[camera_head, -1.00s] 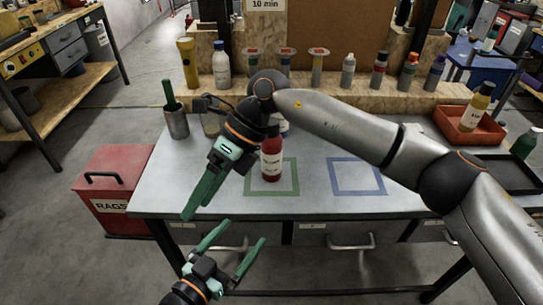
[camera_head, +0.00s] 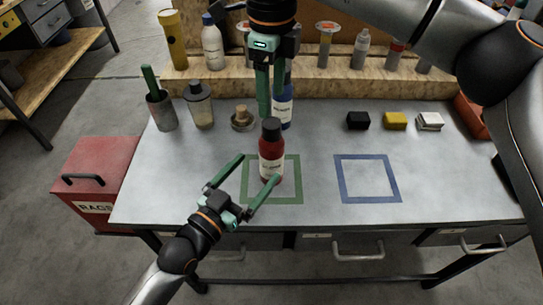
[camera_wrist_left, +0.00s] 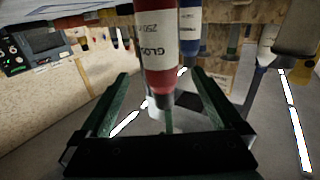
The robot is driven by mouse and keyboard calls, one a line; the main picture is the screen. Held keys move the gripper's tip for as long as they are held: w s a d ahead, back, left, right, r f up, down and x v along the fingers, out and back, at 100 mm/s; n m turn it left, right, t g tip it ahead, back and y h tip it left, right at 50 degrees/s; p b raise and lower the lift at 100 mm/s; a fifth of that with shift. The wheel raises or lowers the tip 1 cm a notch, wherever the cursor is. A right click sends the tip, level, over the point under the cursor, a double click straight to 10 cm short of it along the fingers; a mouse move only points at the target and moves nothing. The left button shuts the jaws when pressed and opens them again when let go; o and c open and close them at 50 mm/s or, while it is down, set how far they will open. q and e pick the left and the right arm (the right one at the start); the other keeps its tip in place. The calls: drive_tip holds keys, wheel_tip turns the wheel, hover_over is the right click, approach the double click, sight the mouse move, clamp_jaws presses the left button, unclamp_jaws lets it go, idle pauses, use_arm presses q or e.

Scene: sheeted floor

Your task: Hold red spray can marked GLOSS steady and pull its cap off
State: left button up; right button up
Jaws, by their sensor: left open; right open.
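The red spray can (camera_head: 271,164) with a white label and a black cap (camera_head: 271,128) stands upright in the green square (camera_head: 293,190). In the left wrist view the can (camera_wrist_left: 158,72) appears inverted, its label reading GLOSS, beyond and between the open fingers. My left gripper (camera_head: 259,168) is open, low at the can's front left, with the fingertips near the can's body. My right gripper (camera_head: 270,114) points down just above the cap, its fingers narrowly apart and empty. Whether its tips touch the cap cannot be told.
A blue can (camera_head: 286,105) stands close behind the red one. A small brass-coloured dish (camera_head: 242,119), a grey-topped bottle (camera_head: 200,105) and a cup (camera_head: 161,112) are to the left. Black (camera_head: 358,121), yellow and white blocks lie right. The blue square (camera_head: 367,198) is empty.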

sight(278, 144)
use_arm(q)
drive_tip(key=x, duration=1)
drive_tip(key=shift+f, duration=0.1)
clamp_jaws()
idle(0.5)
